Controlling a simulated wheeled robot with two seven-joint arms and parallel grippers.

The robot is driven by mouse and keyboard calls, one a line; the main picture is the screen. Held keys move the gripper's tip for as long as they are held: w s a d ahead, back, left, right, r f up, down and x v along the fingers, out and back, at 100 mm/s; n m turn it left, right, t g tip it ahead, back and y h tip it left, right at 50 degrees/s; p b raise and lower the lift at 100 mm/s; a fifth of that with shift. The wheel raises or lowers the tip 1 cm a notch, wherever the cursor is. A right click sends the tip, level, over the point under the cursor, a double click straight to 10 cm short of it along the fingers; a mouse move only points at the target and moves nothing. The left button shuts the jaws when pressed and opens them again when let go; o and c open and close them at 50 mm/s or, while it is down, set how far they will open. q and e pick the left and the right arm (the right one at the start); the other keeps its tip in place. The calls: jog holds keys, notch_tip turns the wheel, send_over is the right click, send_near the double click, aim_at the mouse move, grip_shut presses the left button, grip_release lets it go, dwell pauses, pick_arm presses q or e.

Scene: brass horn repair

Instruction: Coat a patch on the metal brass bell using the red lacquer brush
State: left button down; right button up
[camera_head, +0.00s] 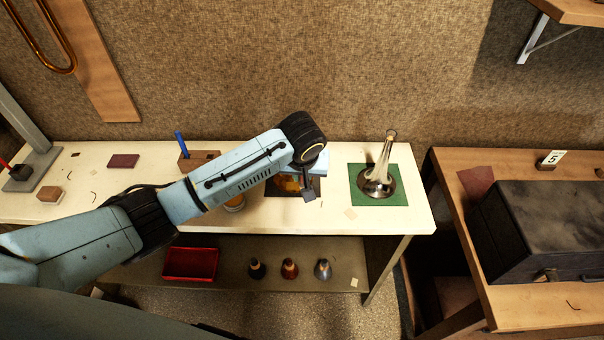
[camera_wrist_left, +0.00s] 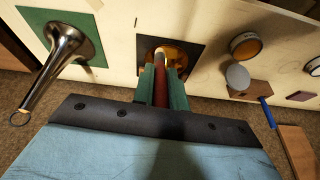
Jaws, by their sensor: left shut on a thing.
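My left gripper (camera_head: 308,190) reaches over the middle of the white bench. In the left wrist view its green fingers (camera_wrist_left: 162,82) are shut on the red brush (camera_wrist_left: 160,88), seen by its handle. The brush points toward the amber brass piece (camera_wrist_left: 180,55) on a dark mat (camera_wrist_left: 146,45); I cannot tell whether its tip touches. In the head view the brass piece (camera_head: 288,184) is partly hidden by my gripper. A silver metal bell (camera_head: 377,181) stands on a green mat (camera_head: 397,172) to the right, its narrow end up. My right gripper is not in view.
A wooden block (camera_head: 190,164) with a blue-handled tool (camera_head: 181,144) stands behind my arm, and a jar (camera_head: 235,204) beside it. A red tray (camera_head: 190,263) and three small cones sit on the lower shelf.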

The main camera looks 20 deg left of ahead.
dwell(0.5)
pick_arm(q)
jog(key=w+f+b, duration=0.1)
jog(key=f+b, duration=0.1)
jog(key=w+a+f+b, duration=0.1)
jog(key=w+f+b, duration=0.1)
jog(key=shift+w+f, duration=0.2)
jog(key=shift+f, duration=0.1)
jog(key=shift+w+a+f+b, duration=0.1)
jog(key=shift+w+f+b, duration=0.45)
jog(key=shift+w, duration=0.05)
jog(key=shift+w+a+f+b, duration=0.2)
jog(key=shift+w+f+b, duration=0.45)
jog(key=shift+f+b, duration=0.2)
dwell(0.4)
jog(key=shift+r, duration=0.1)
